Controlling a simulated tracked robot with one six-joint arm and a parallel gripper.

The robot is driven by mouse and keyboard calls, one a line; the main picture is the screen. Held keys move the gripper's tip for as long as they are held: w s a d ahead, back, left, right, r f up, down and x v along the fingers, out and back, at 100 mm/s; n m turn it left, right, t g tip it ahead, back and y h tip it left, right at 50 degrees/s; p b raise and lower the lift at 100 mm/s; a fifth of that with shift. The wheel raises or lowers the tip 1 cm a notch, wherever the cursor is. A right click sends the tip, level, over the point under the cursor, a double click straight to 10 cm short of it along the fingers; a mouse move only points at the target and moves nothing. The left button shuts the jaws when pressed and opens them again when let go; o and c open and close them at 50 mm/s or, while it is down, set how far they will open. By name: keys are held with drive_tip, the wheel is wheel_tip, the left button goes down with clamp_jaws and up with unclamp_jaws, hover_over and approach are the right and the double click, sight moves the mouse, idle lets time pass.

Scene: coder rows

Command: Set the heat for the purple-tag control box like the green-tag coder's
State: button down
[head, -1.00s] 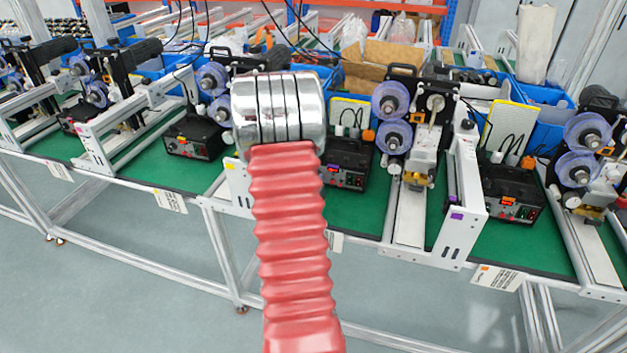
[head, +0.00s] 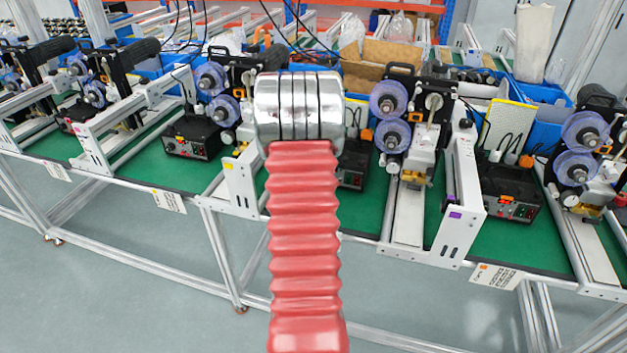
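A purple tag (head: 455,215) is on the white end plate of a coder frame right of centre. A black control box (head: 510,197) with an orange display and small red and green lights sits right of that plate. Another black control box (head: 352,168) stands left of the plate, mostly hidden behind my arm. Which box the purple tag belongs to I cannot tell. A third control box (head: 192,138) is at left. I cannot make out a green tag; the dial settings are too small to read. My red-sleeved arm with its chrome end rises mid-picture; its gripper fingers do not show.
Coders with clear purple-blue reels (head: 388,98) stand in a row on a green-topped bench (head: 375,212). White frames and metal rails stick out between the boxes. A yellow tag (head: 228,167) marks another end plate. Grey floor (head: 110,290) lies clear in front.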

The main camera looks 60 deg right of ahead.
drive_tip(key=shift+a+f, duration=0.1)
drive_tip(key=shift+f, duration=0.1)
drive_tip(key=c, duration=1.5)
unclamp_jaws()
drive_tip(key=shift+r, duration=0.1)
